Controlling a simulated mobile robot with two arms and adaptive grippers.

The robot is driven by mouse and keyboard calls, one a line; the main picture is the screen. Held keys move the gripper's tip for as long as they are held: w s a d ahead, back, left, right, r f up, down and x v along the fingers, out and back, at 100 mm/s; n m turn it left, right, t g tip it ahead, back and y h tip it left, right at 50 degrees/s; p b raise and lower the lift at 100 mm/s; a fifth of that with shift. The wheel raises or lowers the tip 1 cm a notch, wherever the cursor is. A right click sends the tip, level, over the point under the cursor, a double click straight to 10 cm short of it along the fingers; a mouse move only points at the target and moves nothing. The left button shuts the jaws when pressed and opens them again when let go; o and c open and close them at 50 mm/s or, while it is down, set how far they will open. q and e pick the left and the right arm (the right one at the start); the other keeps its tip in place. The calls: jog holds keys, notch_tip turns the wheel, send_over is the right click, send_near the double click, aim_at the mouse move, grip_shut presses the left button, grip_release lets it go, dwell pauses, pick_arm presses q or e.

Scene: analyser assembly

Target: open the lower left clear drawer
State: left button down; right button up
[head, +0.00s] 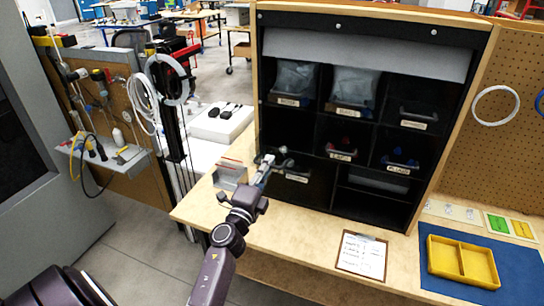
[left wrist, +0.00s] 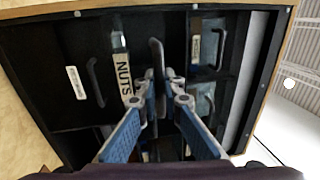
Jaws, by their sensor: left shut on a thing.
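The lower left clear drawer (head: 302,187) is in the dark shelf unit, at its lower left, with a pale label on its front. My left gripper (head: 268,166) is at this drawer's front, its arm coming up from below. In the left wrist view, the two fingers of the left gripper (left wrist: 168,80) are closed together around a dark handle (left wrist: 156,55). A label reading NUTS (left wrist: 125,78) is just left of the handle there. How far the drawer stands out is hard to tell. My right gripper is not in view.
Other labelled drawers fill the shelf unit, two with clear bags (head: 351,88). A clipboard (head: 362,255) and a yellow tray (head: 462,261) on a blue mat (head: 513,264) lie on the bench to the right. A small metal holder (head: 229,176) stands left of the gripper.

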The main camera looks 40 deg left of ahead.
pick_arm(q)
jog(key=v, duration=0.4)
jog(key=shift+r, duration=0.3)
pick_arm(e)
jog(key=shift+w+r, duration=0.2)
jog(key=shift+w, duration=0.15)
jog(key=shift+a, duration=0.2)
pick_arm(q)
jog(key=c, duration=2.1)
grip_release()
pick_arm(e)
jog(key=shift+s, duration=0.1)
